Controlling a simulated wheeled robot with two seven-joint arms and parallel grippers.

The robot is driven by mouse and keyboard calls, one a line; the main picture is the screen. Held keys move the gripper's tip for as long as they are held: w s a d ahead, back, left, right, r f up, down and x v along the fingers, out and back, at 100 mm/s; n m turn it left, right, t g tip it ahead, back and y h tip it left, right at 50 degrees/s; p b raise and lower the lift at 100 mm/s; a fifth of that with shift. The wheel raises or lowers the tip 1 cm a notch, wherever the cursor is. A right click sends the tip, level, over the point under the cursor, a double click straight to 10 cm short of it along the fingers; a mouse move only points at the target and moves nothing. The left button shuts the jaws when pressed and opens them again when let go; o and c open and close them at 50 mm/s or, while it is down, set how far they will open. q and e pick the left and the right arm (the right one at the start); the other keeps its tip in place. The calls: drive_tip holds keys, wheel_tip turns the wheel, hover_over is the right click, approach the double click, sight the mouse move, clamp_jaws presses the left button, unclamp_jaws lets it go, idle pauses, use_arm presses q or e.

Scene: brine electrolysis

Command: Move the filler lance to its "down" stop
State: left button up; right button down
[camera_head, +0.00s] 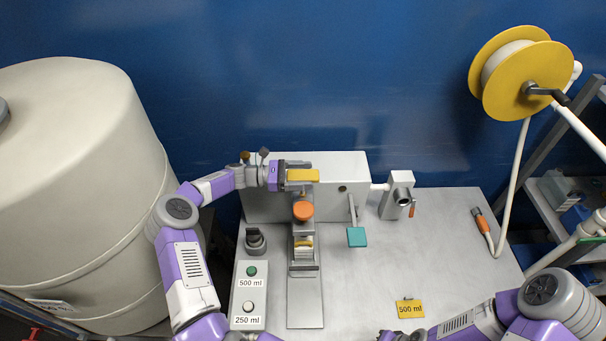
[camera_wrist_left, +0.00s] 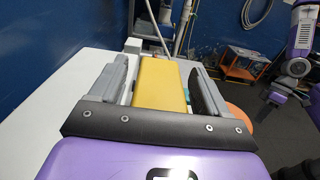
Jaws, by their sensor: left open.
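A yellow block-shaped handle (camera_head: 303,175), apparently the filler lance's grip, sits high in front of the white machine housing, above an orange knob (camera_head: 303,210). In the left wrist view the yellow handle (camera_wrist_left: 162,82) lies between the two fingers of my left gripper (camera_wrist_left: 163,80). Gaps show beside it, so the fingers are not closed on it. In the head view my left gripper (camera_head: 298,169) reaches the handle from the left. The lance itself is hard to make out behind the handle and gripper.
A button box (camera_head: 249,295) labelled 500 ml and 250 ml stands at the front left. A teal paddle (camera_head: 357,237) hangs right of the orange knob. A yellow 500 ml tag (camera_head: 410,309) lies front right. A large beige tank (camera_head: 80,180) fills the left side.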

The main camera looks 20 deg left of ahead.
use_arm(q)
drive_tip(key=c, duration=1.4)
wheel_tip(320, 180, down, 5)
drive_tip(key=b, duration=0.3)
drive_tip(key=shift+r, duration=0.1)
clamp_jaws()
drive_tip(key=o, duration=1.4)
unclamp_jaws()
drive_tip(key=b+v, duration=0.1)
drive_tip(key=v, duration=0.6)
drive_tip(key=shift+a, duration=0.25)
drive_tip(key=shift+s+r, duration=0.15)
